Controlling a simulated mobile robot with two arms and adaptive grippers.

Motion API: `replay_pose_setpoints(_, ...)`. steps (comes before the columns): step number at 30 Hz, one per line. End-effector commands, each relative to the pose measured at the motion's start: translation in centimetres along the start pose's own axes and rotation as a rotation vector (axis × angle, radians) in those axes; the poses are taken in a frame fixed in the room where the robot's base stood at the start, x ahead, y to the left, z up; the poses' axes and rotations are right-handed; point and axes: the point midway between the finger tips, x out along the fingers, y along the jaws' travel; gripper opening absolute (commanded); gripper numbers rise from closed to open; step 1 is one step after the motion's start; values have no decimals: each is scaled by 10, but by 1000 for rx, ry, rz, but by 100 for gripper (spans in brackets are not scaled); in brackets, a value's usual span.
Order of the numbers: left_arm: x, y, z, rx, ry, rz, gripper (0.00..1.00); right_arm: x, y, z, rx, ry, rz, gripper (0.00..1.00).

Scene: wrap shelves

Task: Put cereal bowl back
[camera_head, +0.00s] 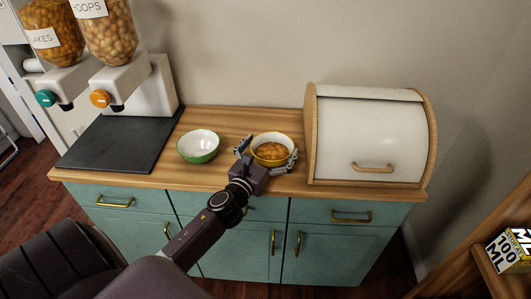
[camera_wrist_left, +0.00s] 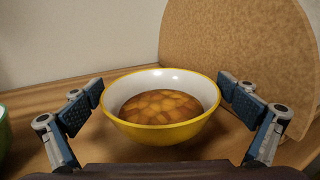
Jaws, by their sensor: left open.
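A yellow bowl (camera_head: 272,138) with a white inside stands upright on the wooden counter and holds brown-orange cereal. In the left wrist view the yellow bowl (camera_wrist_left: 162,129) sits between the two fingers. My left gripper (camera_head: 268,152) is open around the bowl, one finger on each side. In the left wrist view a gap shows between each finger of my left gripper (camera_wrist_left: 163,108) and the bowl. A green bowl (camera_head: 198,153), white inside and seemingly empty, stands to the left; its edge (camera_wrist_left: 3,130) shows in the left wrist view. My right gripper is not in view.
A white bread box (camera_head: 368,135) with wooden sides stands close on the right. A cereal dispenser (camera_head: 150,90) stands at the back left, behind a dark mat (camera_head: 112,143). The wooden counter (camera_head: 240,116) is clear behind the bowls. A wall rises behind it.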

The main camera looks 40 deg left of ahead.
Motion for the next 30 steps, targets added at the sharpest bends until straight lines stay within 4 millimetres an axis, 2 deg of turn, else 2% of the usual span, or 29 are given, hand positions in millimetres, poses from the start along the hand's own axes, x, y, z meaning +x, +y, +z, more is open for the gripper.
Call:
replay_pose_setpoints(18, -101, 0, -4, -1, 3, 0, 100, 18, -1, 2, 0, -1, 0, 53)
replay_pose_setpoints(24, -116, 0, -1, -1, 1, 0, 100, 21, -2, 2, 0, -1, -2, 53)
replay_pose_setpoints(30, -119, 0, 0, 0, 0, 0, 100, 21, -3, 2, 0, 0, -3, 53)
